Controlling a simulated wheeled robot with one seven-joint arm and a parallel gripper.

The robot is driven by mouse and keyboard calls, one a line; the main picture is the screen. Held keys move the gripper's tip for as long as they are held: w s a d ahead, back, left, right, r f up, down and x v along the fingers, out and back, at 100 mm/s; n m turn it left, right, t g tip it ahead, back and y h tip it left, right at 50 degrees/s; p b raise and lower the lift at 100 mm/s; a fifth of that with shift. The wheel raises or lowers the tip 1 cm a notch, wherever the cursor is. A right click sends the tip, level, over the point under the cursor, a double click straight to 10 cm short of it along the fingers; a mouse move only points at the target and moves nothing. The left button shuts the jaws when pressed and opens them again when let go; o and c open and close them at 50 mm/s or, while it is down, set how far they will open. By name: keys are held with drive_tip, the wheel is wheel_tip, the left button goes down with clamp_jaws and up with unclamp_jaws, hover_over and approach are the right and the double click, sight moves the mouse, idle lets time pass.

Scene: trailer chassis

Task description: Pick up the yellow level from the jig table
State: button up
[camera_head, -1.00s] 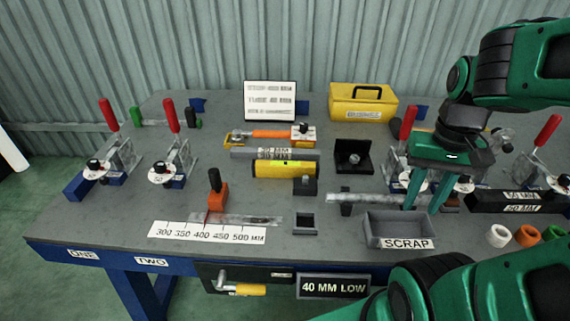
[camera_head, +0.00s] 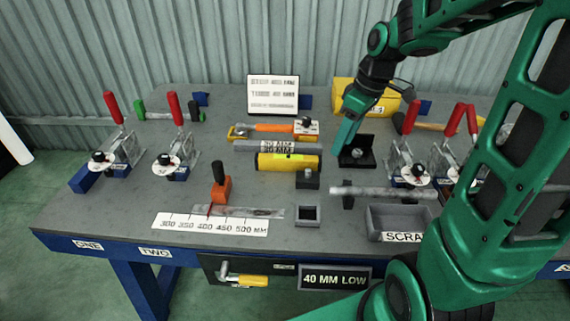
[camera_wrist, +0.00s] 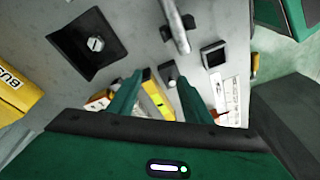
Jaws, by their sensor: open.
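The yellow level (camera_head: 289,162) lies on the grey jig table (camera_head: 110,205), near its middle, with black marks and a small green vial. My gripper (camera_head: 342,142) hangs above the table to the right of the level, apart from it; my arm comes in from the right. In the wrist view my gripper (camera_wrist: 160,92) is open with nothing held. The yellow level shows beyond and between the two green fingers (camera_wrist: 157,97), partly hidden by them and my gripper body.
A black block with a bolt (camera_head: 357,151) stands right below my gripper. A grey bar (camera_head: 274,146) and an orange-handled tool (camera_head: 272,132) lie behind the level. A small dark block (camera_head: 308,178) is close in front. A yellow toolbox (camera_head: 345,86) stands behind, partly hidden.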

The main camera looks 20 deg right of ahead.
sight(289, 156)
drive_tip(key=w+a+f+n, duration=0.1)
drive_tip(key=w+a+n, duration=0.1)
drive_tip(key=w, duration=0.1)
drive_tip(key=w+a+n+y, duration=0.1)
drive_tip(key=w+a+n, duration=0.1)
drive_tip(key=w, duration=0.1)
drive_tip(key=w+a+f+n+y, duration=0.1)
drive_tip(key=w+a+n, duration=0.1)
drive_tip(key=w, duration=0.1)
drive_tip(key=shift+w+a+f, duration=0.2)
drive_tip(key=shift+a+f, duration=0.15)
drive_tip(key=shift+w+a+f+n, duration=0.2)
drive_tip(key=shift+a+n, duration=0.05)
drive_tip(key=shift+n, duration=0.05)
drive_tip(key=x, duration=1)
drive_tip(key=shift+w+a+f, duration=0.15)
drive_tip(key=shift+w+a, duration=0.05)
drive_tip(key=shift+a, duration=0.05)
clamp_jaws()
